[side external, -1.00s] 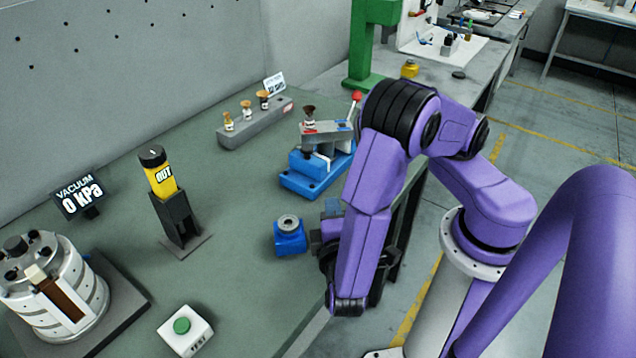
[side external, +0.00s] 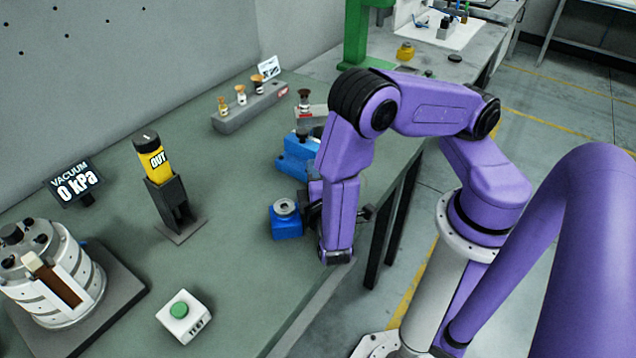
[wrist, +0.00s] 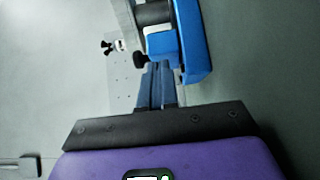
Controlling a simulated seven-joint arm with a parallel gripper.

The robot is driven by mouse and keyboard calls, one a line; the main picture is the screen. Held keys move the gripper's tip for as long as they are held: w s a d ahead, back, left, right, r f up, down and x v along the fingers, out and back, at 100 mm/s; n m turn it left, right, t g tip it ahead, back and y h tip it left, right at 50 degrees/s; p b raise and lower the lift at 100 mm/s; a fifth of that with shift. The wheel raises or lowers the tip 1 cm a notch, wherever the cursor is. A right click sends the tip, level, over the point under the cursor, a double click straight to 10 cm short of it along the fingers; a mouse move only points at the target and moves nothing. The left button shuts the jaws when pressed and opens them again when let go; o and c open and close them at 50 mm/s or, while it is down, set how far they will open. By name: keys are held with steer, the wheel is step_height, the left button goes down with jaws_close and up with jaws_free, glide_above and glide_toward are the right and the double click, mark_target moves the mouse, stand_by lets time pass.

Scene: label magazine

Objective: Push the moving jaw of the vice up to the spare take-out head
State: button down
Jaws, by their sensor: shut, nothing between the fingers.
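The blue vice (side external: 296,152) stands on the green bench in the side view, partly hidden behind my arm. Its blue body also shows at the top of the wrist view (wrist: 193,42). In the side view my arm hides most of the gripper. The moving jaw is not clearly visible.
A small blue block with a metal ring (side external: 286,219) sits close to my gripper. A grey rack (side external: 250,108) with several heads stands behind. A yellow OUT canister (side external: 153,158), a VACUUM sign (side external: 76,184) and a green button box (side external: 183,316) are left. Bench between is clear.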

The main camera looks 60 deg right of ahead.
mark_target(304, 142)
steer(key=shift+w+d, duration=0.45)
steer(key=shift+d, duration=0.05)
steer(key=shift+d, duration=0.1)
steer(key=shift+d, duration=2.05)
steer(key=shift+a, duration=0.15)
